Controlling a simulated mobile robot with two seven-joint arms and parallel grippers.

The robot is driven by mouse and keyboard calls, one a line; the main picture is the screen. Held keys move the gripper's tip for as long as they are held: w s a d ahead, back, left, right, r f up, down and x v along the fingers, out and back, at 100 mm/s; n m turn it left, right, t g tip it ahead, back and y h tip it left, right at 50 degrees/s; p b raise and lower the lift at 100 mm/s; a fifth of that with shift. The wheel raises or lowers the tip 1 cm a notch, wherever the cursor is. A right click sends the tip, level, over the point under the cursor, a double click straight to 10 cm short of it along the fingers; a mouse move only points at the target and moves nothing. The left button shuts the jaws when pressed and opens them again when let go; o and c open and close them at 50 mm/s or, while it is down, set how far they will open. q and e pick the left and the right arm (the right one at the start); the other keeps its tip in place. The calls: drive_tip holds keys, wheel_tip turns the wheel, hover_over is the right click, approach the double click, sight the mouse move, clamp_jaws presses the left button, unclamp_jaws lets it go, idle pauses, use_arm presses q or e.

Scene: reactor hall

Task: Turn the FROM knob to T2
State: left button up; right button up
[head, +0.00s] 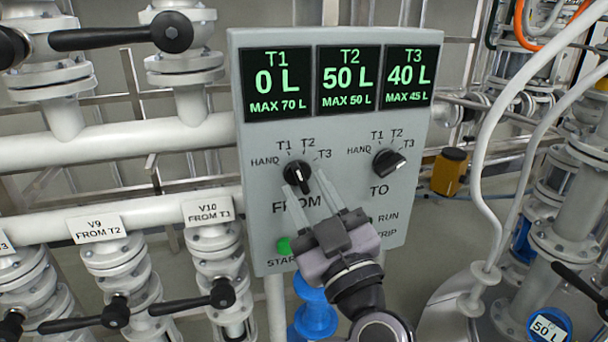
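The FROM knob (297,174) is a black rotary knob on the grey panel (345,234), with HAND, T1, T2 and T3 marked around it. A gripper finger partly covers its lower side, and I cannot tell which mark it points to.
The TO knob (390,162) is to the right, turned rightwards. Displays above read T1 0 L, T2 50 L, T3 40 L. A green START button (284,246) is below, partly near my gripper. Pipes and black-handled valves (216,295) stand left; a hose (487,180) hangs right.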

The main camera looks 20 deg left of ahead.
use_arm(q)
drive_tip(key=shift+x, duration=1.05)
clamp_jaws()
drive_tip(key=shift+f, duration=0.1)
